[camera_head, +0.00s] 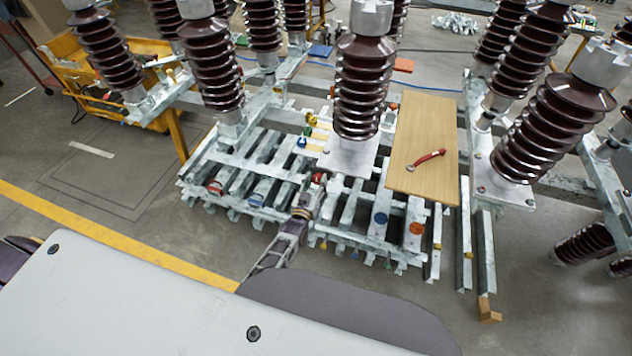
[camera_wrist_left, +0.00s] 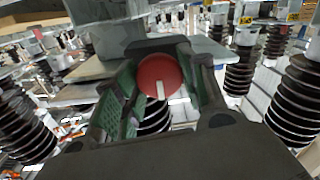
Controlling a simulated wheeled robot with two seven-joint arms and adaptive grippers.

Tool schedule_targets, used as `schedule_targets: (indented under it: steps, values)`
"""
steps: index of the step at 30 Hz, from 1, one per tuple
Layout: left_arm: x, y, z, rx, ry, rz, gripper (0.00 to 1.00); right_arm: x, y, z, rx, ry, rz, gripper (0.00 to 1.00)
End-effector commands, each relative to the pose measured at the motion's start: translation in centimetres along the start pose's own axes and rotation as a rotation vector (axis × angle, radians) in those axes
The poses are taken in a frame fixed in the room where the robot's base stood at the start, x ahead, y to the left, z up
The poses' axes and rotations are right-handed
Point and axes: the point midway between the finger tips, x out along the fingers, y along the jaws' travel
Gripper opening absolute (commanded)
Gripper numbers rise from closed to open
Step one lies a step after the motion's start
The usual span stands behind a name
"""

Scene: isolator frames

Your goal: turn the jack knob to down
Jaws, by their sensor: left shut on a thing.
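The jack knob is a round red knob with a white pointer mark, and it faces me in the left wrist view (camera_wrist_left: 159,74). The white mark runs from the knob's middle to its lower edge in that picture. In the head view the red knob (camera_head: 318,177) shows small, just past the fingertips on the metal frame. My left gripper (camera_head: 304,205) reaches up to it from below. In the left wrist view its green-padded fingers (camera_wrist_left: 158,88) stand on both sides of the knob, shut on it. My right gripper is not in view.
Other round knobs sit along the frame's front: red (camera_head: 215,187), blue (camera_head: 380,218) and orange (camera_head: 417,228). A wooden board (camera_head: 425,120) with a red-handled tool (camera_head: 428,160) lies to the right. Tall brown ribbed insulators (camera_head: 362,85) rise behind. Open floor lies at left.

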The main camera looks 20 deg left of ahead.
Motion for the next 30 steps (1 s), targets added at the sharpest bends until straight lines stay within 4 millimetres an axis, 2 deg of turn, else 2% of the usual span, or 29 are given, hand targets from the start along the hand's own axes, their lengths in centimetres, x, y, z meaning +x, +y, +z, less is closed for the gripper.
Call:
schedule_targets:
  steps: [2, 3, 8, 21, 30]
  values:
    - [-0.1, 0.0, 0.2, 0.000, -0.004, 0.001, 0.18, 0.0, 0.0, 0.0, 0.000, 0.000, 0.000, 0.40]
    - [-0.1, 0.0, 0.2, 0.000, -0.004, 0.001, 0.44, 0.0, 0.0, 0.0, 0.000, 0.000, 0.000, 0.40]
    - [-0.1, 0.0, 0.1, 0.000, -0.003, 0.001, 0.63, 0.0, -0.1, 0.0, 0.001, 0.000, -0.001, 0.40]
    - [-0.2, 0.0, 0.1, -0.001, -0.001, 0.000, 0.63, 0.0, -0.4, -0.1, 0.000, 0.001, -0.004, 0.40]
    - [-1.7, 0.0, 0.1, -0.001, -0.002, 0.000, 0.63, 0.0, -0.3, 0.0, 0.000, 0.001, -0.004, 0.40]
